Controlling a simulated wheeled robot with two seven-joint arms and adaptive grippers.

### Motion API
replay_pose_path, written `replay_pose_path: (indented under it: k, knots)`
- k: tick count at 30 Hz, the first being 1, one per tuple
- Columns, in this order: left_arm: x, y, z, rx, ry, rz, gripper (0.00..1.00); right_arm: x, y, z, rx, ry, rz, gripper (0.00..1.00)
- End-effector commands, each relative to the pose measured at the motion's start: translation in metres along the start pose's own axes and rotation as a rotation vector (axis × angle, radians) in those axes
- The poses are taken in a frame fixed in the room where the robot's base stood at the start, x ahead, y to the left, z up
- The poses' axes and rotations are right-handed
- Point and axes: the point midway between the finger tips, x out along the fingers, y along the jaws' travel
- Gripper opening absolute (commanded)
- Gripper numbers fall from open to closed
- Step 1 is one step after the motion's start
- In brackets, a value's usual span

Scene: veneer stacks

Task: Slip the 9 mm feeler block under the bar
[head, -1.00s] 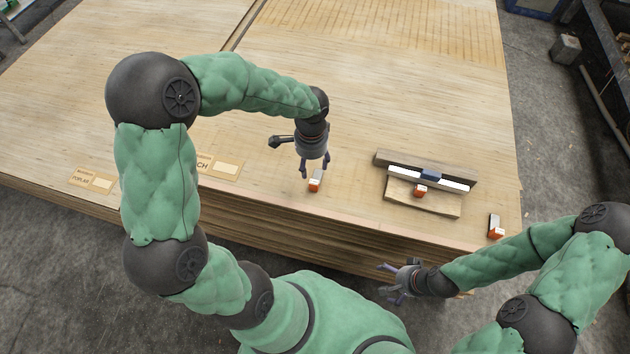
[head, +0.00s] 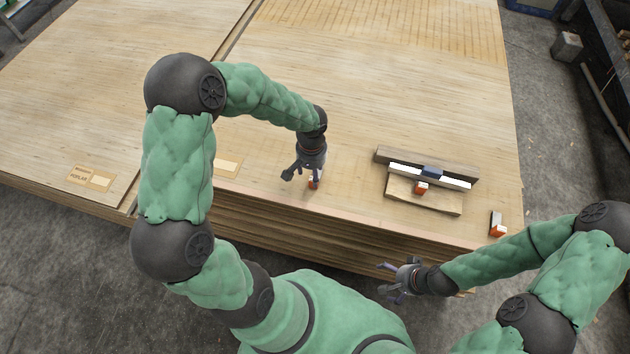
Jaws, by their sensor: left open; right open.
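The bar (head: 455,182) is a long white and dark strip with a blue middle piece, lying on a wooden support on the veneer stack. A small orange and white block (head: 421,188) sits at the front of its middle. Another orange and white block (head: 313,182) stands near the stack's front edge, partly hidden by my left gripper (head: 303,178), which is open and low around or just beside it. A third such block (head: 497,226) is at the right corner. Size markings are too small to read. My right gripper (head: 391,281) is open and empty, in front of the stack's edge.
The veneer stack (head: 400,80) fills most of the view, with a neighbouring stack (head: 100,100) to the left across a narrow gap. Labels (head: 90,178) lie near the front edge. The surface between the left gripper and the bar is clear. Concrete floor surrounds the stacks.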

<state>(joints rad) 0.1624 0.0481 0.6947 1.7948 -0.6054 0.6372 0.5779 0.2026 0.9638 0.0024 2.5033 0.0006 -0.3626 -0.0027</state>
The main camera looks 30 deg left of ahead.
Motion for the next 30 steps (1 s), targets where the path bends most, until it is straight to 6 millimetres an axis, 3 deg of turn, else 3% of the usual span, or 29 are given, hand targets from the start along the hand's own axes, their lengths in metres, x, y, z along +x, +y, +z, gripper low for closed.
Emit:
replay_pose_path:
  k: [8, 18, 25, 26, 30]
  knots:
    - [0.019, 0.002, -0.002, 0.002, 0.001, 0.0, 0.57, 0.011, 0.004, -0.001, 0.0, 0.0, 0.0, 1.0]
    - [0.06, 0.005, -0.004, 0.002, 0.001, 0.001, 0.57, 0.035, 0.012, -0.001, 0.0, 0.0, 0.0, 1.0]
    - [0.059, 0.005, -0.004, 0.002, 0.002, 0.0, 0.57, 0.033, 0.012, -0.001, 0.0, 0.0, 0.0, 1.0]
    - [0.059, 0.005, -0.004, 0.002, 0.002, 0.0, 0.54, 0.033, 0.012, -0.001, 0.0, 0.0, 0.0, 1.0]
    - [0.059, 0.005, -0.004, 0.002, 0.001, 0.0, 0.14, 0.033, 0.012, -0.001, 0.0, 0.0, 0.0, 1.0]
